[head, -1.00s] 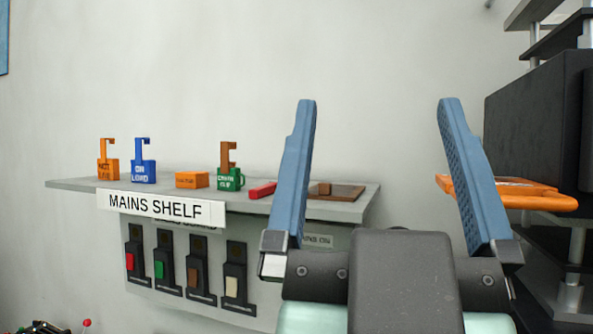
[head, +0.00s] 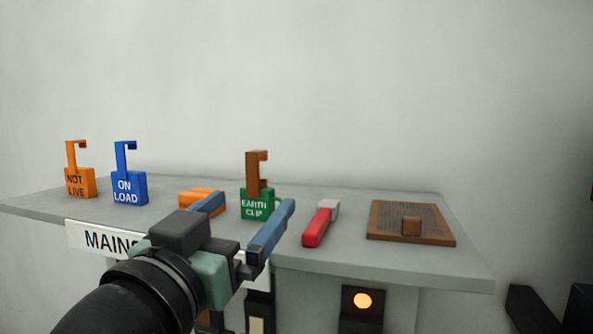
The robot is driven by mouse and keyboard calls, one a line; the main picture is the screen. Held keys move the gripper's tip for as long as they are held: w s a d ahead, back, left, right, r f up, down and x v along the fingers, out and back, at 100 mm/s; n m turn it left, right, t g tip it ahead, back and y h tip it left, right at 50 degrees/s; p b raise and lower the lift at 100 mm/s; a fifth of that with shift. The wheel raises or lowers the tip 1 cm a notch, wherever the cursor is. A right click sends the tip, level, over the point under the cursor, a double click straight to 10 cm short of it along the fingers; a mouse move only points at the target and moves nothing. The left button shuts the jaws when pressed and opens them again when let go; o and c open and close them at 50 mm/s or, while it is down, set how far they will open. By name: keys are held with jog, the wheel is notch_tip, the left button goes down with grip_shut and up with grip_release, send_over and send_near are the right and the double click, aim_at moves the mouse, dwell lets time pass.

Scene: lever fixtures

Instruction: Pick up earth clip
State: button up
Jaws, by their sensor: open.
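The earth clip (head: 257,204) is a green block lettered EARTH CLIP with a brown hook standing up from it. It stands upright on the grey shelf (head: 340,262), near the middle. My gripper (head: 248,218) is open in front of the shelf, its blue fingers pointing toward the clip. The left finger is by the orange block and the right finger is just right of the clip's front. The clip's lower right side is partly hidden by the right finger. I cannot tell whether a finger touches it.
An orange block (head: 187,196) lies left of the clip, partly behind my gripper. A red and grey piece (head: 318,228) lies close on the right. Further right is a brown board (head: 385,226). A blue ON LOAD tag (head: 129,188) and orange NOT LIVE tag (head: 80,183) stand left.

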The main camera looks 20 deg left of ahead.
jog(key=g+h+p, duration=0.1)
jog(key=g, duration=0.1)
send_near(252, 194)
jog(key=w+p, duration=0.3)
jog(key=w, duration=0.3)
jog(key=shift+d+f+p, duration=0.1)
jog(key=shift+d+p, duration=0.05)
jog(key=shift+p, duration=0.25)
jog(key=w+p, duration=0.2)
jog(key=w, duration=0.1)
jog(key=w+p, duration=0.1)
jog(key=p, duration=0.1)
jog(key=shift+w+d, duration=0.3)
jog(key=shift+d, duration=0.05)
jog(key=shift+w+f, duration=0.1)
jog(key=shift+w, duration=0.3)
jog(key=shift+m, duration=0.3)
jog(key=c, duration=1.4)
jog(key=shift+c, duration=0.2)
